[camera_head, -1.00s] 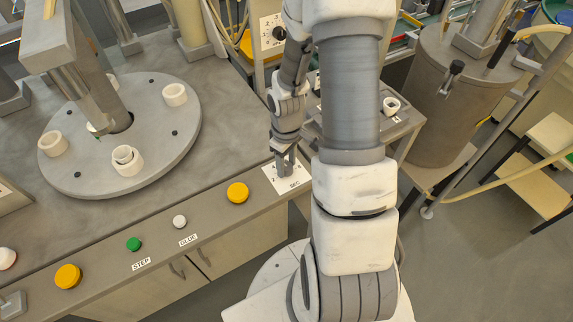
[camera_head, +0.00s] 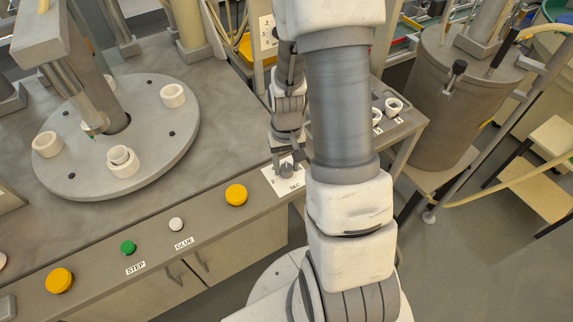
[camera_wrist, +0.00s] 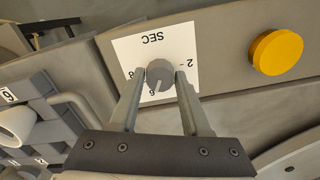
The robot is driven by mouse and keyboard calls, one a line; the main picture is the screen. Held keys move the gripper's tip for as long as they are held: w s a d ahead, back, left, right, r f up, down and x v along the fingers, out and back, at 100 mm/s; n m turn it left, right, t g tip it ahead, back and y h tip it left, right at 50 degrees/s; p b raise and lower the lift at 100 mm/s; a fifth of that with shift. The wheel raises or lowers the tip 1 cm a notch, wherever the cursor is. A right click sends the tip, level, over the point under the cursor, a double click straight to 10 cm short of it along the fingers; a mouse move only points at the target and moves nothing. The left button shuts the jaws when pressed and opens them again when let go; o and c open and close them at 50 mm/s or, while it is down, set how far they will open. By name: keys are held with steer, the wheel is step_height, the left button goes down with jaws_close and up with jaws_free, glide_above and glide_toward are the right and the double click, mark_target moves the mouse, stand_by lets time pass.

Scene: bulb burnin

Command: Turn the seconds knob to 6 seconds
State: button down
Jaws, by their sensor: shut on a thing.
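The seconds knob (camera_wrist: 161,72) is a grey round dial on a white plate (camera_wrist: 122,53) marked SEC, seen upside down in the wrist view. Its pale pointer line points toward the bottom of the picture, slightly left, close to the figure that reads as 6. The 8 is at the left and the 2 at the right; any figure between 2 and 6 is unclear. My gripper (camera_wrist: 161,76) has one finger on each side of the knob and is shut on it. In the head view my gripper (camera_head: 286,166) is over the plate at the panel's right end.
A yellow button (camera_wrist: 277,52) is beside the plate; in the head view it is left of my gripper (camera_head: 236,195). White (camera_head: 176,224) and green (camera_head: 128,247) buttons sit further left. A round turntable (camera_head: 75,180) with white cups stands behind the panel.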

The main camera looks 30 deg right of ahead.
mark_target(287, 168)
stand_by(0.5)
steer(key=shift+c, duration=1.9)
jaws_free()
steer(key=shift+r, duration=0.1)
step_height(287, 168, up, 17)
steer(key=p, duration=0.2)
steer(key=shift+r, duration=0.15)
